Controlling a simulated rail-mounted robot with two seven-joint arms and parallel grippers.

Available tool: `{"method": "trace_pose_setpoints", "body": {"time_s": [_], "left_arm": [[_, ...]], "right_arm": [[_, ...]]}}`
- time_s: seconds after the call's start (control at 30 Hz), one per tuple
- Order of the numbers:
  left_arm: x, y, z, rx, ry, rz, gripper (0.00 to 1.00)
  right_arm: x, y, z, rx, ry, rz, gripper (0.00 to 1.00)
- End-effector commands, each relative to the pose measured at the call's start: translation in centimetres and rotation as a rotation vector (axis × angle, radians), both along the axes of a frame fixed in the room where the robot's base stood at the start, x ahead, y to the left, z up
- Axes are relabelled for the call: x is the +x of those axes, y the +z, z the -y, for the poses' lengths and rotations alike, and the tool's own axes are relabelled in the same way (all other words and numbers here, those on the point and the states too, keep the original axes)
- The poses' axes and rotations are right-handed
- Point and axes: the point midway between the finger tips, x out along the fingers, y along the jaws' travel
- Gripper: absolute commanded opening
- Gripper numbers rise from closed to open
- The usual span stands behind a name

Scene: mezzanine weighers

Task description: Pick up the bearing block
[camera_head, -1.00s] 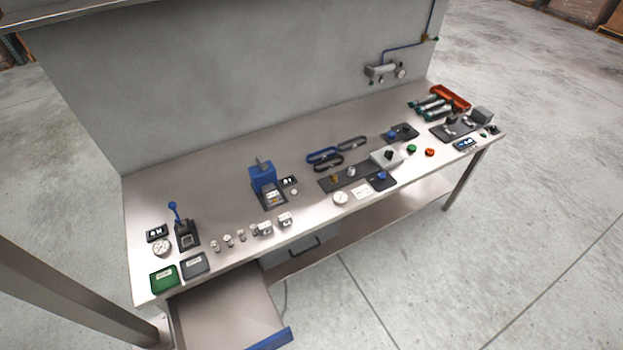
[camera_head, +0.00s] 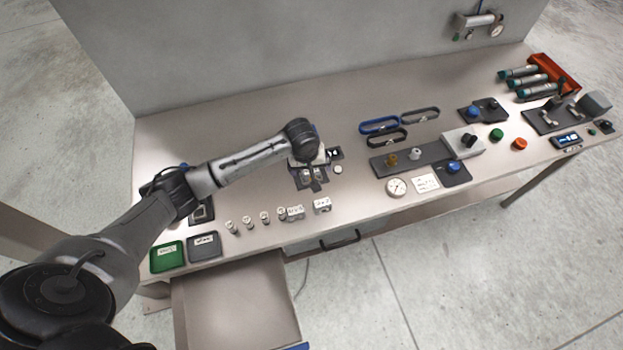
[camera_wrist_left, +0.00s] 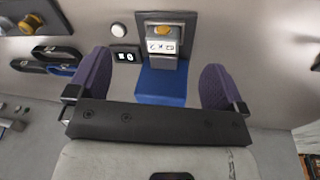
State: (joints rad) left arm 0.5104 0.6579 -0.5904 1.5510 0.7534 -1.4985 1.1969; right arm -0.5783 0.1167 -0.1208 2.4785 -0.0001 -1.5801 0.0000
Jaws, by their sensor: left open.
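My left arm reaches in from the left in the head view, with its left gripper (camera_head: 308,162) over the spot of the blue press, hiding most of it. In the left wrist view the left gripper (camera_wrist_left: 156,68) is open and empty, its purple-padded fingers spread on either side of the blue press (camera_wrist_left: 160,88). A silver block (camera_wrist_left: 161,46) with a label and a brass-coloured round part sits at the press; it may be the bearing block. My right gripper is not in view.
A small display (camera_wrist_left: 126,56) and a round white button (camera_wrist_left: 118,30) sit beside the press. Several small cylinders stand left of the silver blocks. Green (camera_head: 168,256) and grey (camera_head: 205,247) trays lie at front left. An open drawer (camera_head: 240,310) juts out below.

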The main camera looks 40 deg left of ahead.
Motion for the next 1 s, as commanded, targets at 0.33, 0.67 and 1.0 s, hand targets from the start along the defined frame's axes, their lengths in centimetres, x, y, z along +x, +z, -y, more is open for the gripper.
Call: {"method": "trace_pose_setpoints", "body": {"time_s": [0.33,0.67,1.0], "left_arm": [[2.9,-0.8,-3.8,-0.008,0.179,-0.007,0.97],[3.9,-5.9,-3.8,-0.010,0.179,-0.006,0.97],[4.2,-7.8,-3.9,-0.007,0.177,-0.005,0.97]], "right_arm": [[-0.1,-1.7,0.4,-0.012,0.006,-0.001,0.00],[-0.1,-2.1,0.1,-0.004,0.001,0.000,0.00],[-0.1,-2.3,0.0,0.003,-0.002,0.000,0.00]]}}
